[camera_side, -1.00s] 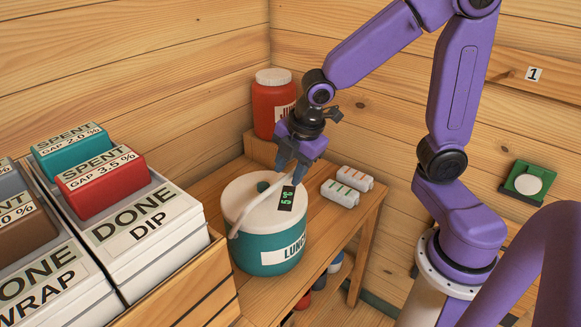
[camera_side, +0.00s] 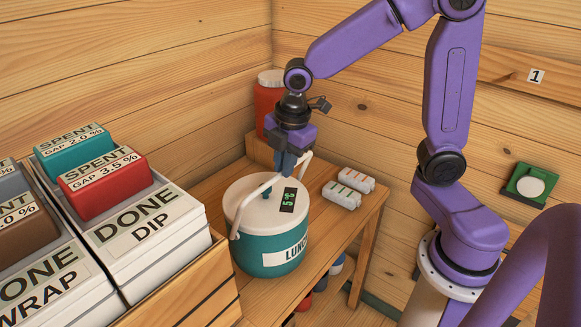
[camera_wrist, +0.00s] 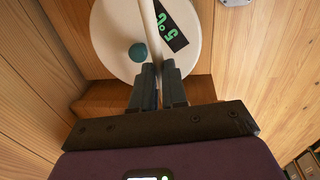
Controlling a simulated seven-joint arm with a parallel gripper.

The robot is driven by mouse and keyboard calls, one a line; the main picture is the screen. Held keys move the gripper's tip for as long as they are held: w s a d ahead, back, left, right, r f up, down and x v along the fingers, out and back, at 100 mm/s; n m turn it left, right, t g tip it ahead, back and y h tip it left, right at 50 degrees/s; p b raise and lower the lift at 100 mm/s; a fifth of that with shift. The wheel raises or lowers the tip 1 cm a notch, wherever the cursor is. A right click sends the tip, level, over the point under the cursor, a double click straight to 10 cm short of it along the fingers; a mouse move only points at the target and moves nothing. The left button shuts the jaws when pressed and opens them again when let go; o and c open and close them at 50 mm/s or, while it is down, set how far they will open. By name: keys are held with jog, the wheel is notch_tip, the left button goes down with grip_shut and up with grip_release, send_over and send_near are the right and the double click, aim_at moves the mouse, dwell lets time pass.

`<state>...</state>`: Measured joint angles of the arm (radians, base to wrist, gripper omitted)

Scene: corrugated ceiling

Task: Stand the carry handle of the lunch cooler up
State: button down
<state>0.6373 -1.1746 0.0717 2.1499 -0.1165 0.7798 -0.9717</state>
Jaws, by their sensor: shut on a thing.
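The lunch cooler (camera_side: 268,258) is a teal round tub with a white lid and a "LUNCH" label, standing on a wooden shelf. In the wrist view my fingers (camera_wrist: 158,85) pinch the white bar (camera_wrist: 150,35), with the lid (camera_wrist: 112,40) below. The lid carries a teal knob (camera_wrist: 138,52) and a dark display with green digits (camera_wrist: 172,28).
A red jar (camera_side: 266,100) stands close behind my gripper in the corner. Two white cartons (camera_side: 348,187) lie right of the cooler. A crate of labelled boxes (camera_side: 150,235) is at left. Wooden walls close in behind.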

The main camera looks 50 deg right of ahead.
jog(key=w+g, duration=0.1)
jog(key=w, duration=0.1)
jog(key=w+r+g, duration=0.1)
jog(key=w, duration=0.1)
jog(key=shift+w+g, duration=0.25)
jog(key=shift+g, duration=0.15)
jog(key=shift+w, duration=0.95)
jog(key=shift+f, duration=0.1)
jog(key=c, duration=1.1)
grip_release()
jog(key=shift+c, duration=0.2)
notch_tip(320, 180, up, 17)
jog(key=w, duration=0.1)
jog(key=shift+w+r, duration=0.2)
jog(key=shift+w, duration=0.05)
